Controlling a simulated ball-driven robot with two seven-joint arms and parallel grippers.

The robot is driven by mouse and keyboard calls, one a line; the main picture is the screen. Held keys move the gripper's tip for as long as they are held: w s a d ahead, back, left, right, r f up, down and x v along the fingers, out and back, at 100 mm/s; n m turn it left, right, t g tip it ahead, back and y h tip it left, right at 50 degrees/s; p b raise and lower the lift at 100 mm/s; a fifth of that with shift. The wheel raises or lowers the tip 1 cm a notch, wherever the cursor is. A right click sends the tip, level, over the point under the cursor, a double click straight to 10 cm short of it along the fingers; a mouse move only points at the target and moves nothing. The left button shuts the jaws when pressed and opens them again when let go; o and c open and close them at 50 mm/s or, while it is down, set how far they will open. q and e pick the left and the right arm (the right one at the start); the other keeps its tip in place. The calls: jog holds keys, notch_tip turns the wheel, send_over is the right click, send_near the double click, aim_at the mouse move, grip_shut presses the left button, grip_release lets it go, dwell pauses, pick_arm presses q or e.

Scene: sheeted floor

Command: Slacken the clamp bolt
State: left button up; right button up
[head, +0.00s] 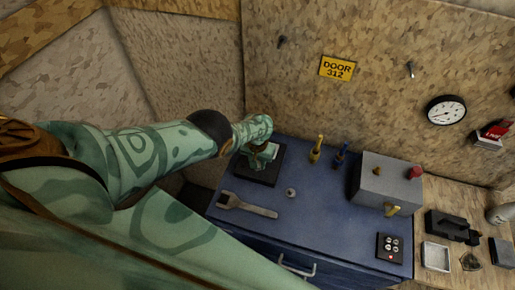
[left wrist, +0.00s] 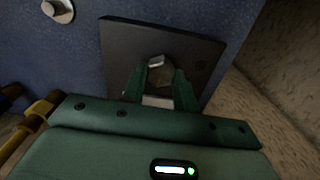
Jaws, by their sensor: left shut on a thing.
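A dark square plate (head: 258,177) lies at the back left of the blue bench top. My left gripper (head: 265,152) reaches down over it from the left. In the left wrist view the plate (left wrist: 120,38) sits in front of the gripper (left wrist: 160,80). The clamp bolt (left wrist: 157,63), with a grey metal hex head, stands on the plate. The green fingers are on either side of it and are shut on it. They hide its lower part. My right gripper is not in view.
An open-ended wrench (head: 247,206) and a small round metal piece (head: 291,193) lie on the blue bench top (head: 325,215). Yellow (head: 316,150) and blue (head: 341,156) upright items stand behind. A grey box (head: 385,182) and a button pad (head: 390,247) are to the right.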

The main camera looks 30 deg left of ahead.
pick_arm(q)
jog(key=shift+n, duration=0.4)
jog(key=o, duration=1)
